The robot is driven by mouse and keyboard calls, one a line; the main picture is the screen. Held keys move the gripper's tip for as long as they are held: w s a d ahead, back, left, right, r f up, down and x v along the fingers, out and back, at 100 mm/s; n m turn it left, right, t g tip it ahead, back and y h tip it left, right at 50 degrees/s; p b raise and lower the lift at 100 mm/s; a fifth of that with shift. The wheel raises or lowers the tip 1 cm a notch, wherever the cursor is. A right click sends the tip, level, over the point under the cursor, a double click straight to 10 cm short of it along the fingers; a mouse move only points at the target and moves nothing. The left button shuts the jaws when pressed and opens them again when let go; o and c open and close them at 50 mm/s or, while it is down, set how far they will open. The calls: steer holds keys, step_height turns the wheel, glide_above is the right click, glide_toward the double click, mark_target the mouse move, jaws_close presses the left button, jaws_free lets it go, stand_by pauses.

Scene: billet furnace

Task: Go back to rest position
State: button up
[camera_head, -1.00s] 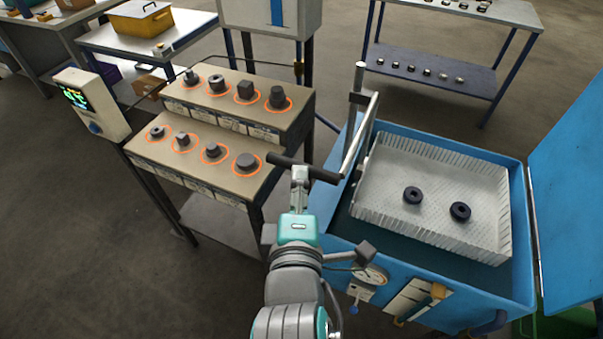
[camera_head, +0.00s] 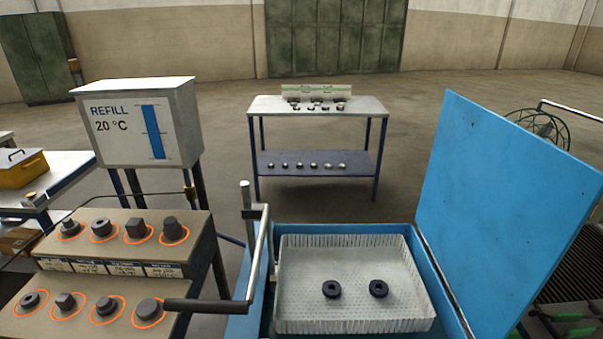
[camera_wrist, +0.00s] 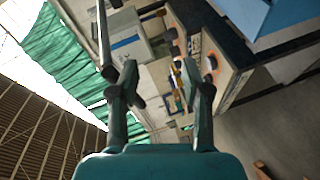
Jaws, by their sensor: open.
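My gripper (camera_wrist: 163,85) shows in the wrist view, its two fingers apart with nothing between them. It is pointed across the room, with the stepped stand and its ringed parts at the upper right of that view. My arm and gripper are not visible in the head view now.
A blue tank (camera_head: 257,290) with its lid (camera_head: 510,185) raised holds a white basket (camera_head: 355,262) with two dark rings (camera_head: 332,289). A crank handle (camera_head: 258,255) rises at its left. The stepped stand (camera_head: 125,250) holds several dark parts. Behind are a refill box (camera_head: 125,130) and a shelf table (camera_head: 315,160).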

steer(key=s+d+f+m+h, duration=0.1)
steer(key=s+d+f+m, duration=0.4)
steer(key=d, duration=0.3)
steer(key=s+d+f+m+h, duration=0.1)
steer(key=s+d+f+m, duration=0.2)
steer(key=s+d+f, duration=0.35)
steer(key=s+d+m+h, duration=0.1)
steer(key=s+d+m, duration=0.4)
steer(key=s, duration=0.3)
steer(key=s+d+m+h, duration=0.2)
steer(key=s+d+m, duration=0.3)
steer(key=s, duration=0.3)
steer(key=shift+s+d+f+m+h, duration=0.25)
steer(key=shift+s+f+m+h, duration=0.15)
steer(key=shift+m, duration=0.2)
steer(key=shift+w, duration=0.1)
steer(key=shift+w+f, duration=0.15)
steer(key=shift+w, duration=0.25)
